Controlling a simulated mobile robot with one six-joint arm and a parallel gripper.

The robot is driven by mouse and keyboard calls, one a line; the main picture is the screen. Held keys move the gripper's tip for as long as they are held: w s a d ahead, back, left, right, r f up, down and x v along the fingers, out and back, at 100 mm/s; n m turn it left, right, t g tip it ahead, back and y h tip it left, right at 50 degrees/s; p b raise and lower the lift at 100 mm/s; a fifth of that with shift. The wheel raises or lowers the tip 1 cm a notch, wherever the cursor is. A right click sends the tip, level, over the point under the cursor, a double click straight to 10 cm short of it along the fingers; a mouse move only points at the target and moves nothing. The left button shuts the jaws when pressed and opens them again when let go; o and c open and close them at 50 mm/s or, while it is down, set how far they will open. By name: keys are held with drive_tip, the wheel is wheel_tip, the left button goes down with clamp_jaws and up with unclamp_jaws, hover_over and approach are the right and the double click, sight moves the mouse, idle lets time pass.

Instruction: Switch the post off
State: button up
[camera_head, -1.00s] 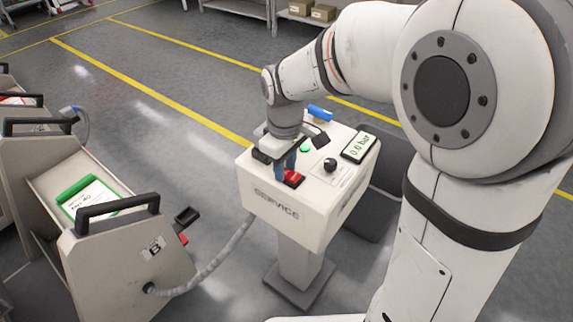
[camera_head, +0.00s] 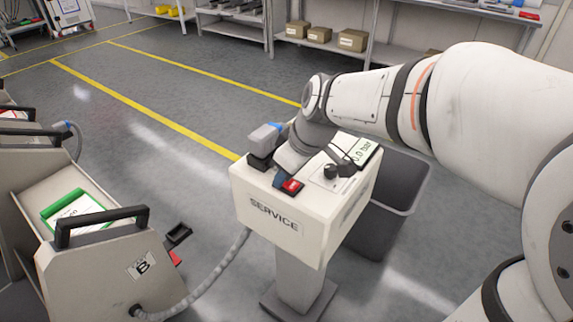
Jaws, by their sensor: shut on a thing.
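The cream service post (camera_head: 268,190) stands at the centre, with SERVICE on its front. A red switch (camera_head: 291,186) in a dark frame sits on its top near the front edge. A black knob (camera_head: 330,171) stands to the right. The display (camera_head: 362,152) behind it reads about 0.0 bar and is partly covered by a cable. My wrist hides the rear of the top.
A trolley marked B (camera_head: 95,265) stands at the left, joined to the post by a grey hose (camera_head: 215,279). A dark open bin (camera_head: 400,185) stands behind the post at the right. Shelves with boxes (camera_head: 320,35) line the back. The floor left of the post is mostly clear.

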drive_tip(key=shift+c, duration=0.2)
drive_tip(key=o, duration=1)
drive_tip(key=shift+r, duration=0.1)
drive_tip(key=p+v, duration=0.2)
drive_tip(key=v, duration=0.5)
drive_tip(key=shift+r, duration=0.3)
drive_tip(key=shift+s+d, duration=0.1)
